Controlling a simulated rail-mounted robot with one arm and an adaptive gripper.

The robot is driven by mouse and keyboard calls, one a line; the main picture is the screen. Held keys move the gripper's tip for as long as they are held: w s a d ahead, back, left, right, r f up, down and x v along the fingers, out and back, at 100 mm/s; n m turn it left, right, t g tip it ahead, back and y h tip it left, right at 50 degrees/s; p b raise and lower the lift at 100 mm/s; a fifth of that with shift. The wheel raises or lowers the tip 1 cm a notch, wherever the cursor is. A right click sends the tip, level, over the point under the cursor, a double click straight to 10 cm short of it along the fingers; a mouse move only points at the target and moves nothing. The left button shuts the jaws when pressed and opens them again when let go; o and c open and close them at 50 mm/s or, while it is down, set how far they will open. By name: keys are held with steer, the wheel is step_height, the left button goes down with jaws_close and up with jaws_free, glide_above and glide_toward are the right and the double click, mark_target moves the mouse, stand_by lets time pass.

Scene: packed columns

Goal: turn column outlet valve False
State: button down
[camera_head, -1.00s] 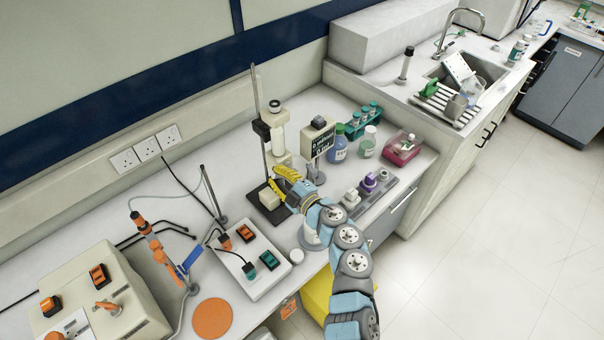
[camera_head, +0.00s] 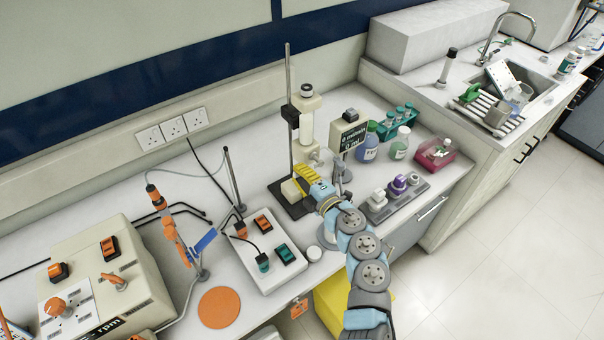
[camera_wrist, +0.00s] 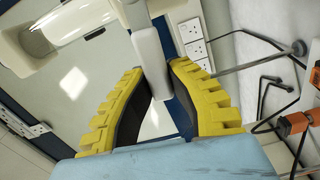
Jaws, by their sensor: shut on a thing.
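The column (camera_head: 307,124) is a pale upright cylinder with a dark-ringed top, clamped beside a thin metal rod. It also shows in the wrist view (camera_wrist: 52,22) as a clear tube in a cream housing. My gripper (camera_head: 308,176) is low by the column's foot, with yellow ribbed fingers. In the wrist view my gripper (camera_wrist: 152,80) has its dark pads on either side of a pale grey bar-like handle (camera_wrist: 150,55), which I take to be the outlet valve handle. The pads are shut on it. The valve body is hidden in the head view.
A switch box (camera_head: 262,247) and an orange disc (camera_head: 219,307) lie to the left. The rod's black base (camera_head: 288,205) is close to my gripper.

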steer(key=c, duration=1)
jaws_free()
steer(key=shift+a, duration=0.1)
steer(key=shift+o, duration=0.2)
steer(key=v, duration=1.2)
